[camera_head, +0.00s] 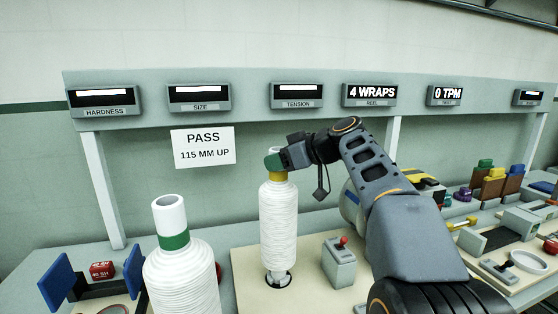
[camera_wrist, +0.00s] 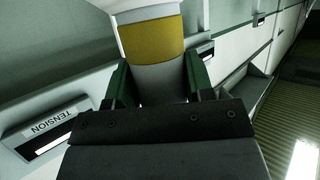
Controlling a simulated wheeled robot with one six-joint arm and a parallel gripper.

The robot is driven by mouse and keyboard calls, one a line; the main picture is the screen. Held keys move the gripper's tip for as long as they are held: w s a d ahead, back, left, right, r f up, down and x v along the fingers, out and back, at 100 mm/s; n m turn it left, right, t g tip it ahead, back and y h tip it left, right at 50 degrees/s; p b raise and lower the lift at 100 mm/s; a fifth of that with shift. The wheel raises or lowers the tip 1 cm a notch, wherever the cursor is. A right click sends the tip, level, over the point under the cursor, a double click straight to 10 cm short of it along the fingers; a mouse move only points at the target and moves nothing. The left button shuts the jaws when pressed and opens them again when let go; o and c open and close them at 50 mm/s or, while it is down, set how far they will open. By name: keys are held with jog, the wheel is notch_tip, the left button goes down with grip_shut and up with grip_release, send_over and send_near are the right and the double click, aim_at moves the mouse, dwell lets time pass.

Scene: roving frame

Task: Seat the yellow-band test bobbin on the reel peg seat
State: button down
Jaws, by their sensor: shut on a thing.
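The yellow-band test bobbin stands upright in the head view, wound with white thread (camera_head: 279,225), its yellow band (camera_head: 278,176) near the top. My gripper (camera_head: 274,160) is shut on its bare tube end above the band. In the wrist view the green-padded fingers of my gripper (camera_wrist: 158,80) lie on both sides of the pale tube, beside the yellow band (camera_wrist: 153,39). The bobbin's foot is over a small dark round seat (camera_head: 278,279) on the cream board. I cannot tell whether it rests fully down; any peg inside is hidden.
A second white bobbin with a green band (camera_head: 173,241) stands front left. A grey box with a red-knobbed lever (camera_head: 340,262) stands right of the held bobbin. A PASS 115 MM UP card (camera_head: 203,147) hangs behind. Displays line the rail; REEL (camera_head: 370,94) reads 4 WRAPS.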

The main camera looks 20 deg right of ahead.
jog(key=shift+r, duration=0.1)
grip_release()
dwell(0.5)
jog(key=shift+s+d, duration=0.1)
dwell(0.3)
jog(key=v, duration=1.3)
jog(key=shift+s, duration=0.25)
jog(key=shift+d, duration=0.15)
dwell(0.3)
